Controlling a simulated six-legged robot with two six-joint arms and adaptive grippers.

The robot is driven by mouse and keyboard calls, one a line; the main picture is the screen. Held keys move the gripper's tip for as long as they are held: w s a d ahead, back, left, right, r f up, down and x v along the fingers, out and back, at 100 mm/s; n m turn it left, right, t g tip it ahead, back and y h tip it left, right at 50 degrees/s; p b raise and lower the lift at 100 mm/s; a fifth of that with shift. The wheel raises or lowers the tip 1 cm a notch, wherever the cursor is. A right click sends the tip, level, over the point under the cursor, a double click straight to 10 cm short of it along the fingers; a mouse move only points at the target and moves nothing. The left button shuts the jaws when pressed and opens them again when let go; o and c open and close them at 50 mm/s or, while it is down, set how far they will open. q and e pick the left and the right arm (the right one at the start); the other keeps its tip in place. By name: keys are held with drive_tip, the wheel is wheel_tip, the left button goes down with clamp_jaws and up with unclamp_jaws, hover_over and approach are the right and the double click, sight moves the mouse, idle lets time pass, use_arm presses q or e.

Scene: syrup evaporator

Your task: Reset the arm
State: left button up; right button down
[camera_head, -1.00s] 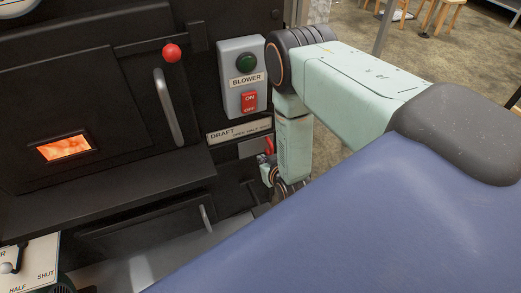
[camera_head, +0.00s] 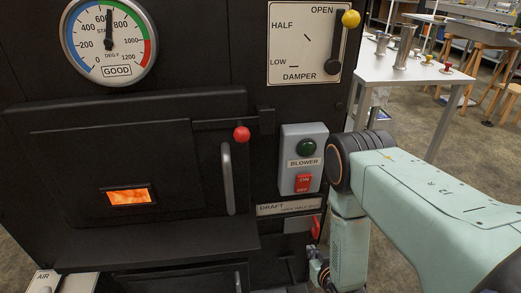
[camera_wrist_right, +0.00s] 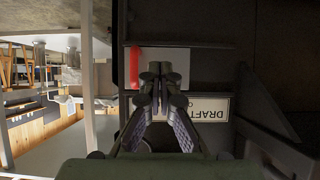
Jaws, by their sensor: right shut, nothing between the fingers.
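My right arm comes in from the right edge of the head view, bends at a dark elbow joint and hangs down beside the black evaporator front (camera_head: 90,170). Its gripper (camera_head: 318,273) is small and partly hidden there, below the draft plate. In the right wrist view my right gripper (camera_wrist_right: 156,73) is shut, its fingertips together with nothing between them. It is in front of a pale plate with a red handle (camera_wrist_right: 134,68), close to the DRAFT label (camera_wrist_right: 203,107); I cannot tell whether it touches them. My left gripper is not in view.
The front carries a blower box (camera_head: 304,158), a damper lever with a yellow knob (camera_head: 351,19), a stack dial (camera_head: 108,42) and a firebox door handle (camera_head: 228,178). A white table (camera_head: 400,73) with metal vessels stands behind at right.

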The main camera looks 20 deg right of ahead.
drive_tip(key=s+a+f+g+y+p, duration=0.1)
drive_tip(key=s+a+g, duration=0.25)
drive_tip(key=s, duration=0.55)
drive_tip(key=s+a+f+g+y+p, duration=0.1)
drive_tip(key=s+a+g, duration=0.25)
drive_tip(key=s, duration=0.45)
drive_tip(key=s+a+r+n+g+p, duration=0.2)
drive_tip(key=s+a+r+g+p, duration=0.2)
drive_tip(key=s+r, duration=0.5)
wheel_tip(320, 180, up, 4)
drive_tip(key=shift+s+r+y, duration=0.1)
drive_tip(key=shift+s+y, duration=0.1)
drive_tip(key=shift+y, duration=0.1)
drive_tip(key=shift+w+a, duration=0.1)
